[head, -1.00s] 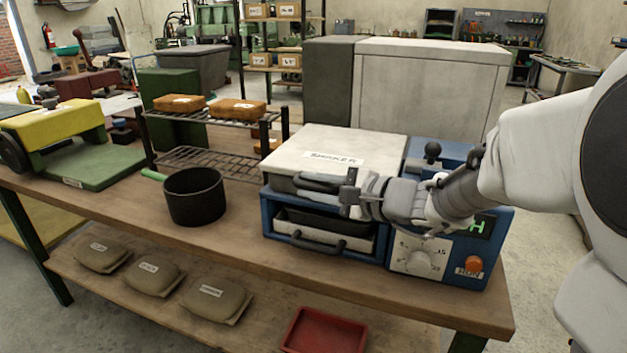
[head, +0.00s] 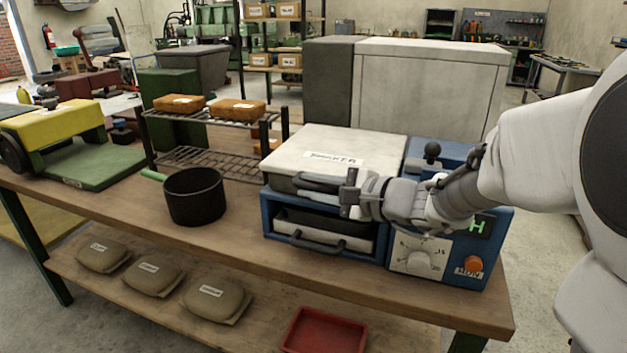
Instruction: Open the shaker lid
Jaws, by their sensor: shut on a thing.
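The shaker is a blue box on the bench, with a white lid (head: 375,142) on its top left part, labelled "SHAKER". The lid looks down or nearly so. A dark handle (head: 318,181) sits at the lid's front edge. My gripper (head: 349,190) is at the right end of this handle and is shut on it. The fingers hide that end of the handle. Below, a tray with a dark handle (head: 318,243) sits in the shaker's open front. A dial (head: 420,262), an orange button (head: 473,265) and a black knob (head: 432,151) are on the right part.
A black pot (head: 193,198) with a green handle stands left of the shaker. A wire rack (head: 205,155) bears two orange-brown blocks. Several sacks (head: 216,298) and a red tray (head: 322,333) lie on the lower shelf. A large grey cabinet (head: 430,85) stands behind.

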